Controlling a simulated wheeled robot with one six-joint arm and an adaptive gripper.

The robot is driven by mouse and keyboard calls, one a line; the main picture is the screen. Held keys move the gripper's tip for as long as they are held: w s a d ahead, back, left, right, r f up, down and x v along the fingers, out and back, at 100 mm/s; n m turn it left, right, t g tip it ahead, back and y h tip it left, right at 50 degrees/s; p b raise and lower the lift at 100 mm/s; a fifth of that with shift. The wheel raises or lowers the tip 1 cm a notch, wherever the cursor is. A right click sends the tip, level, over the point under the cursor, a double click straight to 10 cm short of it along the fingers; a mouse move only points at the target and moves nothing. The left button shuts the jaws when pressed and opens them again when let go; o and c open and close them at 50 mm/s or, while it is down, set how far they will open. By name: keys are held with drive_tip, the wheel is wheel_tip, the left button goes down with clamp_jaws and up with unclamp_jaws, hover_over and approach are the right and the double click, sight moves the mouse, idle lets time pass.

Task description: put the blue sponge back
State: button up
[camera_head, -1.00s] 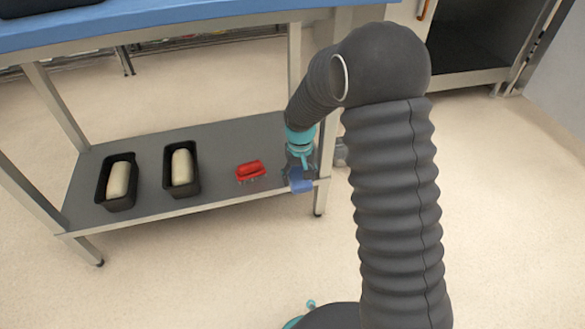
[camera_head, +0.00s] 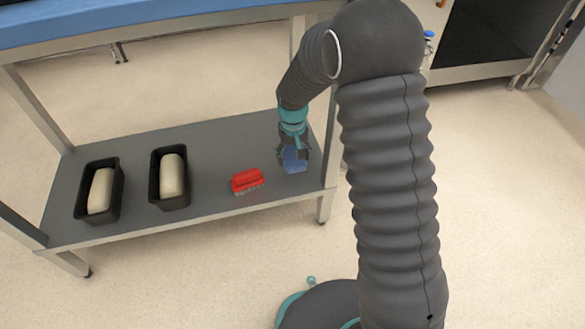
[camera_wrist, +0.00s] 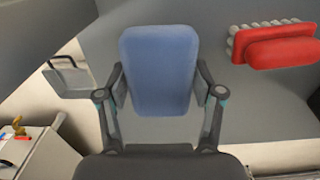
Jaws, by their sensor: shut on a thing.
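The blue sponge (camera_head: 294,160) is in my gripper (camera_head: 293,150) at the right end of the lower grey shelf (camera_head: 218,140). In the wrist view the sponge (camera_wrist: 160,70) stands between the two fingers of my gripper (camera_wrist: 160,85), which are shut on its sides. The sponge is over the shelf, close to its surface; I cannot tell whether it touches. Its upper part is partly hidden by the gripper in the head view.
A red brush (camera_head: 246,180) lies on the shelf left of the sponge, and also shows in the wrist view (camera_wrist: 280,47). Two black tins (camera_head: 155,180) (camera_head: 80,205) holding pale loaves stand farther left. The blue-topped table (camera_head: 150,27) is above. A table leg (camera_head: 325,205) is close by on the right.

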sight(294, 155)
drive_tip(key=shift+d+f+b, duration=0.1)
drive_tip(key=shift+f+b, duration=0.3)
drive_tip(key=shift+f, duration=2.5)
drive_tip(key=shift+f, duration=0.15)
drive_tip(key=o, duration=1.2)
wheel_tip(294, 155, up, 12)
drive_tip(key=shift+r+p, duration=0.2)
drive_tip(key=shift+p, duration=0.8)
